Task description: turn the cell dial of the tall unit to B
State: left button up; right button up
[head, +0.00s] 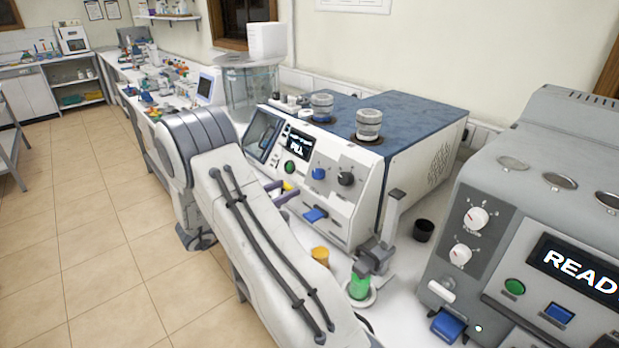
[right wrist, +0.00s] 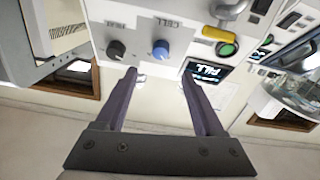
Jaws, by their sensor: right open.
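The blue-topped white unit (head: 408,135) stands on the bench, its front panel carrying a lit screen, a blue dial (head: 319,173) and a black dial (head: 346,179). The right wrist view shows this panel upside down, with the black dial (right wrist: 115,50) and the blue dial (right wrist: 160,48); their settings are too small to read. My right gripper (head: 279,193) is open and empty in front of the panel's lower left. In the right wrist view its two purple fingers (right wrist: 158,74) are apart, below the dials and touching neither. My left gripper is not in view.
A grey unit (head: 556,130) with two white dials and a READY-type screen stands at right. Glass jars (head: 368,125) stand on the blue top.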

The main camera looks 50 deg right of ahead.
aim_at(315, 174)
jog(key=d+p, duration=0.1)
jog(key=d, duration=0.1)
jog(key=d+p, duration=0.1)
jog(key=d, duration=0.2)
jog(key=s+d+p, duration=0.1)
jog(key=d, duration=0.2)
jog(key=shift+d+r, duration=0.1)
jog(key=shift+d, duration=0.7)
grip_shut()
